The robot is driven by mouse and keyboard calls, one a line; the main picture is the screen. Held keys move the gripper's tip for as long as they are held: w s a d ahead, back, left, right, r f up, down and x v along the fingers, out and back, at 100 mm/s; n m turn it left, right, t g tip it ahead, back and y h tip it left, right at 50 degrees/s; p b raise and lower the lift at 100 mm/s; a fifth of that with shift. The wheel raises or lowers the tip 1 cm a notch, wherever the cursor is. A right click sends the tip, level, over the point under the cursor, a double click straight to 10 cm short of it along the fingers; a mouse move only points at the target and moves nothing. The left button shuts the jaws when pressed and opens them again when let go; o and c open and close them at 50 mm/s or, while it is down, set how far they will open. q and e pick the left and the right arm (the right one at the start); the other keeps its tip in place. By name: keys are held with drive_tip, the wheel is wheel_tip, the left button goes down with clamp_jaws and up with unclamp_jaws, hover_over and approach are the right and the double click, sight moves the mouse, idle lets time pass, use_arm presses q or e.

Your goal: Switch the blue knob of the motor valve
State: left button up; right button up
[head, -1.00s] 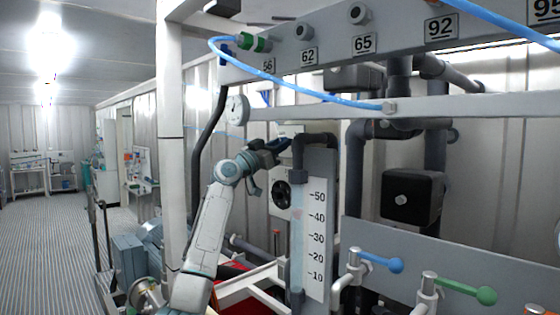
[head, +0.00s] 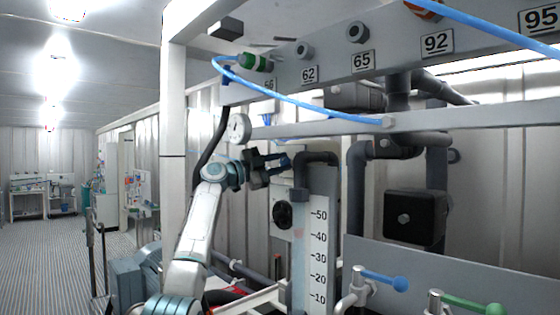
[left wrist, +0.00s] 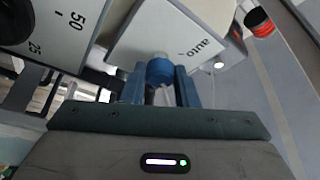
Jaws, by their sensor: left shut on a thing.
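The motor valve is a pale box with a black dial on its front; its pale face (left wrist: 168,32) with the printed word "auto" shows in the left wrist view. The blue knob (left wrist: 160,71) sticks out from this face, below the print. My left gripper (left wrist: 160,88) has one blue-grey finger on each side of the knob and is shut on it. In the head view my left gripper (head: 283,161) reaches right to the upper part of the valve box, just left of a dark bent pipe. The knob is mostly hidden there. My right gripper is not in view.
A level scale (head: 317,240) and dark pipe (head: 318,158) stand right beside the gripper. A white rail (head: 450,117) with a blue hose (head: 300,104) crosses above. Blue-handled (head: 385,281) and green-handled (head: 473,304) valves are lower right. Open floor lies at left.

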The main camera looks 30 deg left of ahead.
use_arm(q)
drive_tip(key=m+g+p, duration=0.1)
drive_tip(key=m, duration=0.2)
drive_tip(key=shift+r+p, duration=0.15)
drive_tip(key=shift+p, duration=0.15)
drive_tip(key=shift+m+g+p, duration=0.3)
drive_tip(key=shift+m, duration=0.3)
drive_tip(key=o, duration=1)
